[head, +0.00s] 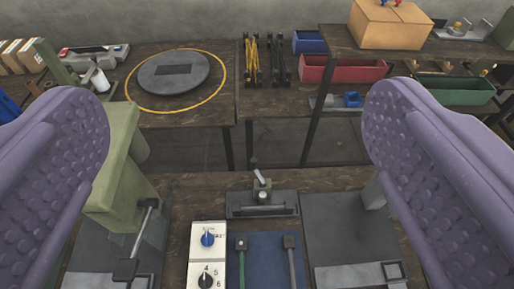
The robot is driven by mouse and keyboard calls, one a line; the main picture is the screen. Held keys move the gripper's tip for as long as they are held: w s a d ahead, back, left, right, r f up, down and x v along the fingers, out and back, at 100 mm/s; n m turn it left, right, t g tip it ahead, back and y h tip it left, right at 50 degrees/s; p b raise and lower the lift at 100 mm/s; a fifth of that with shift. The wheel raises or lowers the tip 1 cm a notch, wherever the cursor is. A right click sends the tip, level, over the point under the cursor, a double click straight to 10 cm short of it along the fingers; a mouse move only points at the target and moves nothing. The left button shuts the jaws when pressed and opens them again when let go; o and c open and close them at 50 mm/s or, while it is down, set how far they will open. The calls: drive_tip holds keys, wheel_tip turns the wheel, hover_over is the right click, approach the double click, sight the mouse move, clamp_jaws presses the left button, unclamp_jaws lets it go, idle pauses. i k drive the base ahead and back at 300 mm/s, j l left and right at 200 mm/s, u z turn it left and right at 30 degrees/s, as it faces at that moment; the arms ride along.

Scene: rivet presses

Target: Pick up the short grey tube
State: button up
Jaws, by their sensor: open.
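My gripper (236,108) is open. Its two purple, dimpled fingers stand wide apart at the left and right of the head view, with nothing between them. I cannot pick out a short grey tube for certain. A slim grey piece with a square head (290,243) lies on a blue mat (265,268) at the bottom middle, beside a similar green piece (240,243). I cannot tell whether the grey piece is a tube. The lower ends of both are cut off by the frame.
A green press (115,180) stands at the left, partly behind a finger. A small clamp fixture (262,203) is behind the mat, a white dial panel (207,250) left of it. Farther back are a round grey turntable (173,72), red bin (340,70) and cardboard box (388,26).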

sight(288, 207)
drive_tip(key=z, duration=3.8)
drive_tip(key=u, duration=3.7)
drive_tip(key=i+j+z, duration=0.25)
drive_tip(key=i+j, duration=0.2)
